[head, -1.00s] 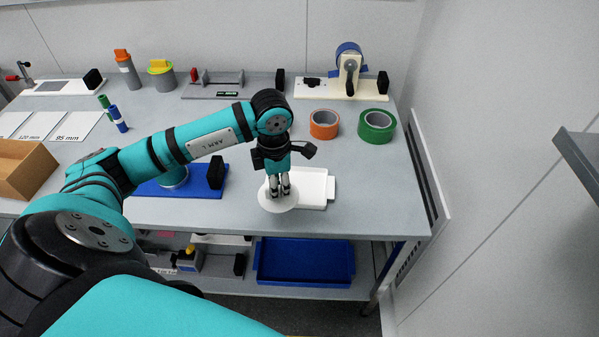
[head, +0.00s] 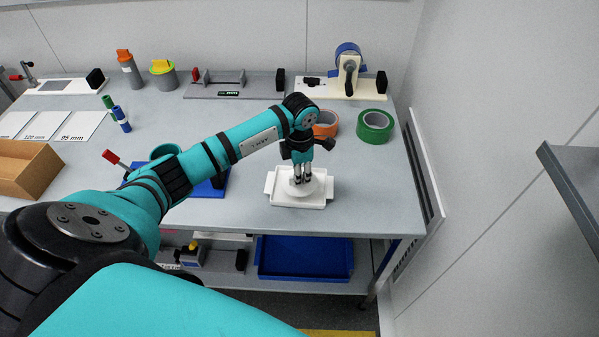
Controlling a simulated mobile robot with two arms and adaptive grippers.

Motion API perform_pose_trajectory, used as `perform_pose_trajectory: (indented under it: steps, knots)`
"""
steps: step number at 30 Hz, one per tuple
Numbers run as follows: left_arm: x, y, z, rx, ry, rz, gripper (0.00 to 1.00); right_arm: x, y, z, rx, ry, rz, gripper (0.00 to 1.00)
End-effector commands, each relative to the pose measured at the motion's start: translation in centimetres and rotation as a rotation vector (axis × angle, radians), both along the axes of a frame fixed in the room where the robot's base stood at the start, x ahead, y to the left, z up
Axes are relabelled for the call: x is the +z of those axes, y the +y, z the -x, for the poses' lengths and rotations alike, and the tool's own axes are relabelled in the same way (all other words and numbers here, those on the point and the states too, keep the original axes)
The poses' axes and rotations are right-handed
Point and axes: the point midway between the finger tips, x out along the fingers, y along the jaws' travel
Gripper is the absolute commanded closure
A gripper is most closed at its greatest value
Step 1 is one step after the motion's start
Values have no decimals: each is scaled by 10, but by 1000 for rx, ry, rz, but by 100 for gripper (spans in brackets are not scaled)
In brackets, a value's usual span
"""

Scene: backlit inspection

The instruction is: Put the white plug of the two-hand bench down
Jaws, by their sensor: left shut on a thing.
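My left gripper (head: 303,181) points down and is shut on the white plug (head: 317,188), a round white piece whose rim shows around the fingertips. The plug is over the white tray (head: 284,201) near the bench's front edge. I cannot tell whether the plug touches the tray's floor or hangs just above it. The blue base (head: 213,187) of the two-hand bench stands to the left, partly hidden behind my left arm. Its red-tipped lever (head: 109,156) shows at the left. My right gripper is not in view.
An orange tape roll (head: 325,124) and a green tape roll (head: 375,127) lie behind the tray. A tape dispenser (head: 348,75) stands at the back. A blue tray (head: 300,258) is on the shelf below. The bench top right of the white tray is clear.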

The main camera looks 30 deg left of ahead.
Motion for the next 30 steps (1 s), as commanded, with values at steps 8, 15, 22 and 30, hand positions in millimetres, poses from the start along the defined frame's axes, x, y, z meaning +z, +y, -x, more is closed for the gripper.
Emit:
perform_pose_trajectory:
  steps: [8,15,22,30]
  knots:
    - [-3,0,0,0,0,0,78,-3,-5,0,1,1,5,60]
    - [-3,0,0,0,0,0,65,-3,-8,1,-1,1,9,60]
    - [4,0,-1,0,-3,0,65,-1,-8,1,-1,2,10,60]
    - [53,1,-1,-1,-7,-2,65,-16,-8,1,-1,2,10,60]
